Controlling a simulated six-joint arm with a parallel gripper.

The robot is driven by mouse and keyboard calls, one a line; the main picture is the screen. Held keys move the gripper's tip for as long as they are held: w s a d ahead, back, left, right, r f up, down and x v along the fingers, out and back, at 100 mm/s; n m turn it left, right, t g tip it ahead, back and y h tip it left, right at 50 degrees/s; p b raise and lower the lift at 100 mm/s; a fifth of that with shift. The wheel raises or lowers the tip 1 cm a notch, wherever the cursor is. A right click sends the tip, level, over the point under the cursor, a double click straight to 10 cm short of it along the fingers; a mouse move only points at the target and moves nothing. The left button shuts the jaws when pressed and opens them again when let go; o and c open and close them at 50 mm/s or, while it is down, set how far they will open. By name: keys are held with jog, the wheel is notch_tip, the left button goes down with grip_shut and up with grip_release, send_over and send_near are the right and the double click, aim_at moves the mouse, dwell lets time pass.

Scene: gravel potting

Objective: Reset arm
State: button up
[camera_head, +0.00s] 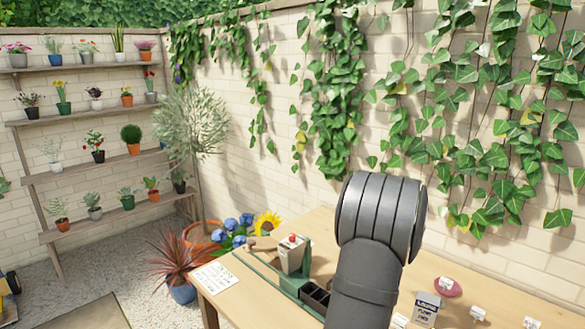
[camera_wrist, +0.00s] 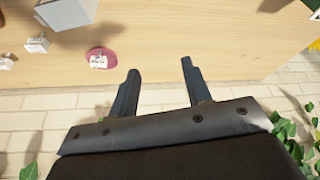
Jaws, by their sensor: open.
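My gripper (camera_wrist: 160,78) shows in the wrist view with its two dark fingers spread apart and nothing between them. It hangs over the edge of the wooden table (camera_wrist: 190,35), with the brick wall behind that edge. In the head view my dark arm rises over the table (camera_head: 450,262) and hides part of it; the gripper's fingers cannot be made out there.
A pink object with a white tag (camera_wrist: 100,58) lies left of my fingers. A grey-white box (camera_wrist: 66,12) and small white labelled items (camera_wrist: 37,45) are near it. In the head view a green tray (camera_head: 262,268) holds a pale container (camera_head: 292,254). Ivy (camera_head: 480,110) covers the wall.

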jog(key=a+n, duration=0.1)
jog(key=a, duration=0.9)
jog(key=shift+s+a+n+y, duration=0.15)
jog(key=shift+s+n+y, duration=0.05)
jog(key=shift+n+y, duration=0.1)
